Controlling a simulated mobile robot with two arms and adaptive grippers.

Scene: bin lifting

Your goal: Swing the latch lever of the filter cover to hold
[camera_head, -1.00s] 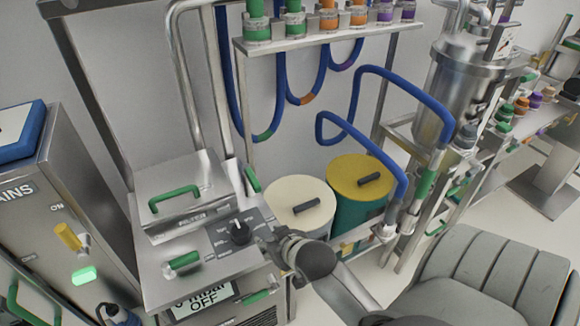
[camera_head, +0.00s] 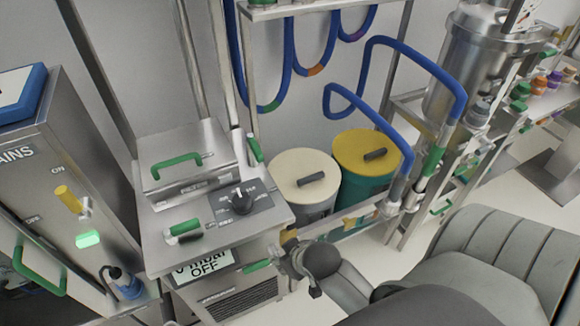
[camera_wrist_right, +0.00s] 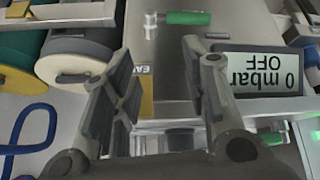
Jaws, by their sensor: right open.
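The filter box with its metal cover (camera_head: 185,160) stands left of centre in the head view, its cover lying shut with a green handle (camera_head: 177,163) on top. A small green lever (camera_head: 254,148) stands at the cover's right edge. A second green-gripped lever (camera_head: 185,228) lies on the panel in front, beside a black knob (camera_head: 241,203). I cannot tell for certain which lever is the latch. My right gripper (camera_head: 300,265) is in front of the cabinet's right corner, apart from the levers. In the wrist view it is open and empty (camera_wrist_right: 158,55). My left gripper is not in view.
A display reading 0 mbar OFF (camera_wrist_right: 262,74) is on the cabinet front. A cream-lidded drum (camera_head: 300,170) and a yellow-lidded drum (camera_head: 365,150) stand right of the cabinet. A cabinet with a yellow lever (camera_head: 68,198) stands at left.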

